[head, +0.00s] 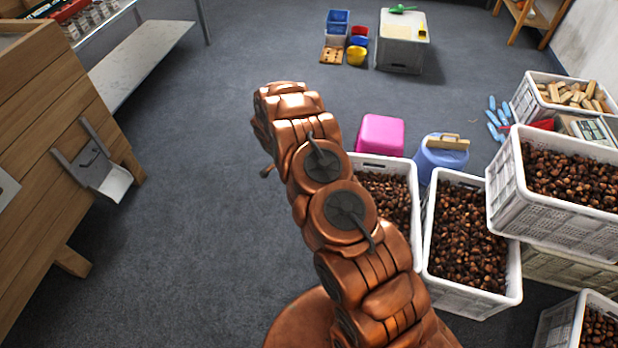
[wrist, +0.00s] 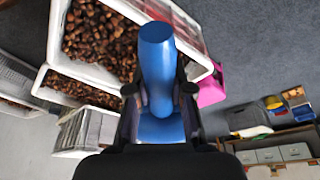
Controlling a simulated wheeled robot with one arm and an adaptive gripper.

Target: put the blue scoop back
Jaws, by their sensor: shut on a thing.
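The blue scoop (wrist: 157,50) is in my gripper (wrist: 160,98) in the wrist view. Its smooth, rounded blue part stands up between the two dark fingers, which are shut on it. More blue shows lower down between the fingers; the rest of the scoop is hidden by the gripper. In the head view my arm reaches up and away over the floor, and its bent links hide the gripper and the scoop. In the wrist view a white crate full of chestnuts (wrist: 97,35) lies beyond the scoop, to its left; I cannot tell the distance.
Chestnut crates (head: 428,262) crowd the right, some stacked (head: 503,195). A pink box (head: 380,133) and a blue tub (head: 432,160) stand behind them. A wooden machine with a metal chute (head: 103,172) is at left. Small bins (head: 357,55) stand far back. The middle floor is clear.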

